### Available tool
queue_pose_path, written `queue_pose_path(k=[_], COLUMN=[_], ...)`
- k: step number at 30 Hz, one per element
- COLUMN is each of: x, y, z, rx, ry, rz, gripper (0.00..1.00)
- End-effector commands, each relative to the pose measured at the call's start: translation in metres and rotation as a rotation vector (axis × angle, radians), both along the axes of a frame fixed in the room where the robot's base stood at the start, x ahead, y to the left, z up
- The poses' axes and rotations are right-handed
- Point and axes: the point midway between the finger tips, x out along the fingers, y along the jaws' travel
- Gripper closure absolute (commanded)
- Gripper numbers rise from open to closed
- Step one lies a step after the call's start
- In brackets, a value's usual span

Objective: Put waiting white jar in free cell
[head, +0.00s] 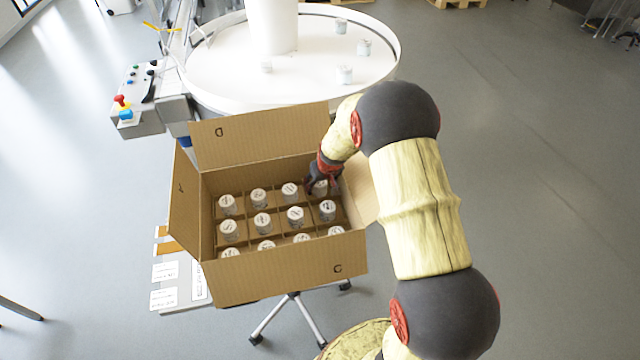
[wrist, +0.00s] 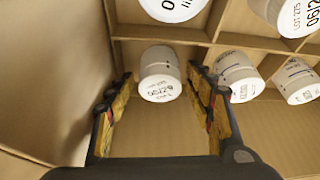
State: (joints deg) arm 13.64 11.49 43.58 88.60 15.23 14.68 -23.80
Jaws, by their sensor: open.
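A white jar with a printed lid (wrist: 160,85) sits in the back right corner cell of the open cardboard box. In the head view this jar (head: 320,188) is partly hidden by my gripper. My gripper (head: 322,176) reaches down into that corner. In the wrist view my gripper (wrist: 162,80) is open, with one finger on each side of the jar and a visible gap to the left finger. I cannot tell whether the right finger touches it. The jar appears upright. The box (head: 285,283) has cardboard dividers, and a white jar shows in every cell I can make out.
Box flaps stand open around the rim, the right one (head: 358,190) close to my arm. A round white turntable (head: 225,75) behind the box carries several white jars. A control box with a red button (head: 135,100) stands at the left. Floor to the right is clear.

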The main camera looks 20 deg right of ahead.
Motion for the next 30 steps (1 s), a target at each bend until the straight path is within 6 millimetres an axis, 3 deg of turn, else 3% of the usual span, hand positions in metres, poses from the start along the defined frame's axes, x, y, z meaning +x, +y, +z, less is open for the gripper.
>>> queue_pose_path(k=[14, 30], x=[-0.002, -0.038], y=[0.0, 0.002], z=[0.006, 0.095], rx=[-0.001, -0.001], ry=[-0.001, -0.002], rz=[-0.001, 0.001], gripper=[0.41, 0.41])
